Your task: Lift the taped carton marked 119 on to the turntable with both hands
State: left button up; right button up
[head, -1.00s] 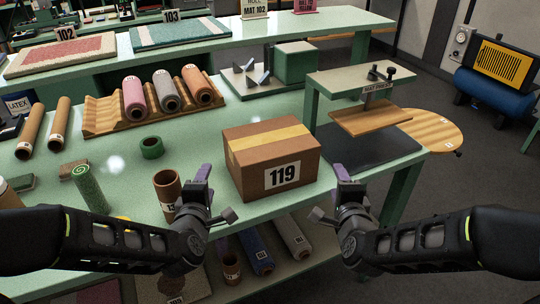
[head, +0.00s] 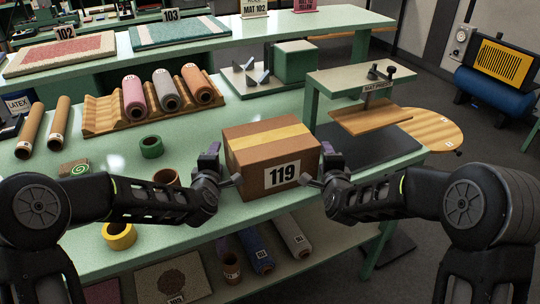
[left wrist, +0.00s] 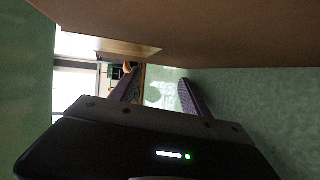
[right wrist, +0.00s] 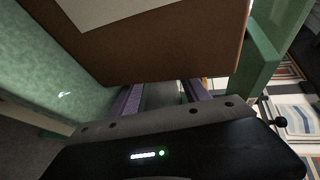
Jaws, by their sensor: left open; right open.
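The taped carton marked 119 (head: 262,182) stands upright on the green table, with yellow tape across its top. My left gripper (head: 212,158) is open beside its left side. My right gripper (head: 330,160) is open beside its right side. The carton's brown side fills the top of the left wrist view (left wrist: 210,30) and of the right wrist view (right wrist: 170,50), with the purple fingers apart near it. I cannot tell whether the fingers touch it. The turntable (head: 432,128) looks to be the round wooden disc at the right, beyond the mat press.
The mat press (head: 375,90) stands behind and right of the carton. Rolls on a wooden rack (head: 110,122), a green tape ring (head: 151,147), a brown tube (head: 165,178) and a yellow ring (head: 119,236) are on the left. Rolled mats (head: 255,248) lie on the lower shelf.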

pick_arm(q)
jog(key=shift+s+r, duration=0.15)
pick_arm(e)
jog(key=shift+s+a+r, duration=0.15)
jog(key=shift+a, duration=0.25)
pick_arm(q)
jog(key=shift+d, duration=0.1)
